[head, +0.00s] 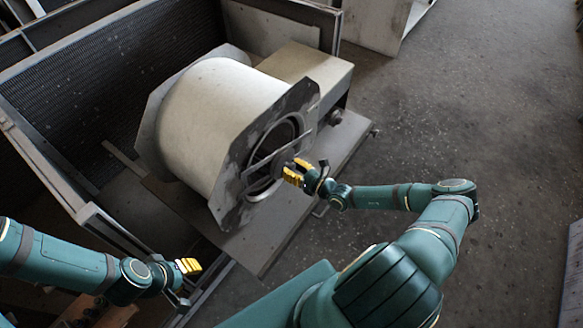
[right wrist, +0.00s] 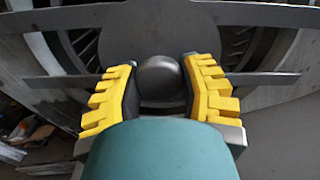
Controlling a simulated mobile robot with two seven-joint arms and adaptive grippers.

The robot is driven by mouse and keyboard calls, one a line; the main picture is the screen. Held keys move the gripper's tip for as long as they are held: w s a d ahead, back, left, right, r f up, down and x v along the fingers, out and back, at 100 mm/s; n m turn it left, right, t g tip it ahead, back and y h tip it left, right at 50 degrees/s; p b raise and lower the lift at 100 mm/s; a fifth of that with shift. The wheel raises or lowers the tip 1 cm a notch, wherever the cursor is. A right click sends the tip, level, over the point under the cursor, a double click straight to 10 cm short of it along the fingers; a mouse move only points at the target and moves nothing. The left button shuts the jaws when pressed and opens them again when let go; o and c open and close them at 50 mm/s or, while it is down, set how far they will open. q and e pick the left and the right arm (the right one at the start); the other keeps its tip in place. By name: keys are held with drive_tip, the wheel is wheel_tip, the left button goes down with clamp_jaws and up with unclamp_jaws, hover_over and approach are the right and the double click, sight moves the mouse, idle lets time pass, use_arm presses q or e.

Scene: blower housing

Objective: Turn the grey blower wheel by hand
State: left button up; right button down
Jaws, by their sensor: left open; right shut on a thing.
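The pale drum-shaped blower housing (head: 215,105) lies on its side in the head view, with a dark square end plate (head: 237,178) facing my right arm. The grey blower wheel (head: 283,133) shows partly through the round opening in that plate. Its vanes (right wrist: 238,42) show on both sides in the right wrist view. My right gripper (head: 296,172) is at the opening. Its yellow fingers (right wrist: 160,90) are closed on either side of a rounded dark grey hub (right wrist: 159,72) at the centre. My left gripper (head: 188,267) is open and empty, lower left, away from the housing.
A flat metal bar (right wrist: 265,81) crosses the opening at both sides of the hub. The housing sits on a grey base plate (head: 262,242) beside a beige box (head: 312,68). Dark mesh-walled panels (head: 85,75) stand behind and left. The concrete floor (head: 470,100) at right is clear.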

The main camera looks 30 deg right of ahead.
drive_tip(key=m+p, duration=0.1)
drive_tip(key=m, duration=0.6)
drive_tip(key=shift+m, duration=0.4)
drive_tip(key=m, duration=0.5)
drive_tip(key=shift+a, duration=0.1)
drive_tip(key=m+b, duration=0.1)
drive_tip(key=m, duration=0.5)
drive_tip(key=shift+r, duration=0.1)
drive_tip(key=shift+a, duration=0.1)
drive_tip(key=shift+c, duration=2.2)
unclamp_jaws()
drive_tip(key=shift+s, duration=0.1)
